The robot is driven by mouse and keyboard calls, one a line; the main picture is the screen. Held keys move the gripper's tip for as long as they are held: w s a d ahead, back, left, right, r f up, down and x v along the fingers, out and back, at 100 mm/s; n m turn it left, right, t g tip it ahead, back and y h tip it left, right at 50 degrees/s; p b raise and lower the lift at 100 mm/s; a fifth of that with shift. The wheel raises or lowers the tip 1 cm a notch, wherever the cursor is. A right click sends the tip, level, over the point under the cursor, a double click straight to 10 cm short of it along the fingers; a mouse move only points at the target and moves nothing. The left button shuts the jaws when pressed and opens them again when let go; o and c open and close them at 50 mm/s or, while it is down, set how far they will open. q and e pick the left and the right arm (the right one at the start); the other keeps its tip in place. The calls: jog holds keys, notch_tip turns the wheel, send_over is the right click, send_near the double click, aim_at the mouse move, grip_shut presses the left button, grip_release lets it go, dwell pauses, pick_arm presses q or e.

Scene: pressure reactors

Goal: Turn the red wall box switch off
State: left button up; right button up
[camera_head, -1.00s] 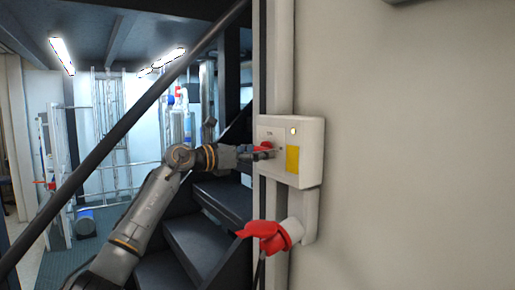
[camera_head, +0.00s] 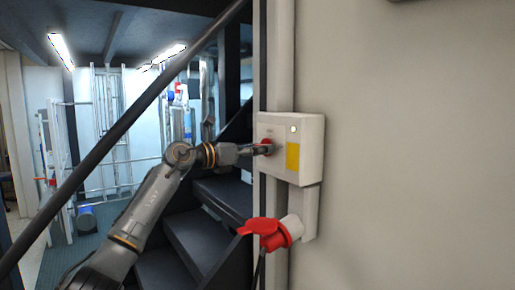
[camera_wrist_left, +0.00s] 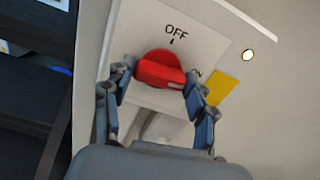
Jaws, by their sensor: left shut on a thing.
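The red rotary switch (camera_head: 266,147) is on the left part of the white wall box (camera_head: 306,131). My left gripper (camera_head: 262,149) reaches it from the left. In the left wrist view, its fingers (camera_wrist_left: 156,79) are shut on opposite sides of the red switch (camera_wrist_left: 160,66). The switch's ridge lies across the view, below the word OFF; its right end is near a partly hidden label. The box's small round lamp (camera_head: 293,129) looks white, and a yellow label (camera_head: 292,157) is below it. My right gripper is not in view.
A red-capped socket (camera_head: 270,232) sticks out below the box. Dark stairs (camera_head: 210,235) and a sloping handrail (camera_head: 125,125) are to the left, near my left arm. The pale wall (camera_head: 420,160) right of the box is bare.

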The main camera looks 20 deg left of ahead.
pick_arm(q)
jog(key=shift+n+p, duration=4.7)
jog(key=shift+n, duration=3.5)
jog(key=o, duration=1.2)
jog(key=shift+c, duration=0.2)
jog(key=shift+a, duration=0.1)
jog(key=v, duration=1.1)
jog(key=shift+s+a, duration=0.25)
jog(key=shift+s, duration=0.1)
